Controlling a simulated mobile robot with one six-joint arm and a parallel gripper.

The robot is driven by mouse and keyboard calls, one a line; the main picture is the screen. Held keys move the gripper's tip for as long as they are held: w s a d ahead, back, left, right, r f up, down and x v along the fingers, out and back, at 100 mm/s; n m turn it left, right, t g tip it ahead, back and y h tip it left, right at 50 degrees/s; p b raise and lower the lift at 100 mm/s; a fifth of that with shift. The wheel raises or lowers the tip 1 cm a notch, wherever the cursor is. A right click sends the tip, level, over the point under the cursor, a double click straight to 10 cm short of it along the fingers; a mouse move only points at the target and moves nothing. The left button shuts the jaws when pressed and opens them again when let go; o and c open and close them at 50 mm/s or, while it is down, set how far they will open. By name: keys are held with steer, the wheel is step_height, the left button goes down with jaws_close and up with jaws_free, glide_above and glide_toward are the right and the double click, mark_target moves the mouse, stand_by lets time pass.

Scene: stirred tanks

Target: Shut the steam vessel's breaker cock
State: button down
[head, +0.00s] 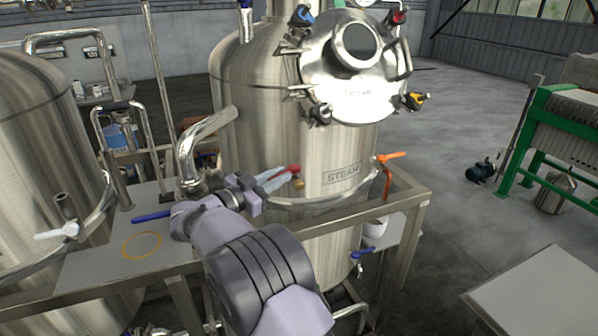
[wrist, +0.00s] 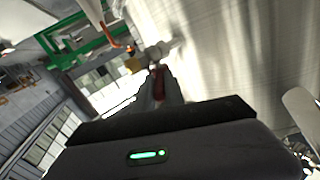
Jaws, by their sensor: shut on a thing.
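The steam vessel (head: 250,120) is a brushed-steel tank with a STEAM plate (head: 342,174) on its front. A red lever (head: 290,169) with a small brass body (head: 298,183) sits on its wall, left of the plate. My gripper (head: 277,181) is shut on the red lever, which also shows between the fingers in the wrist view (wrist: 158,80). The fingers hide part of the lever. An orange lever (head: 391,155) is on the vessel's right side, and a blue lever (head: 362,253) is low down. No label naming the breaker cock is legible.
A steel frame rail (head: 345,222) runs in front of the vessel. A bent pipe (head: 200,135) rises at its left. Another tank (head: 40,150) with a white lever (head: 55,233) stands far left. A blue lever (head: 150,215) lies above the platform. Open floor is at right.

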stand_by(0.5)
steer(key=c, duration=1.4)
jaws_free()
steer(key=p+v, duration=0.3)
steer(key=v, duration=1.4)
steer(key=shift+a, duration=0.3)
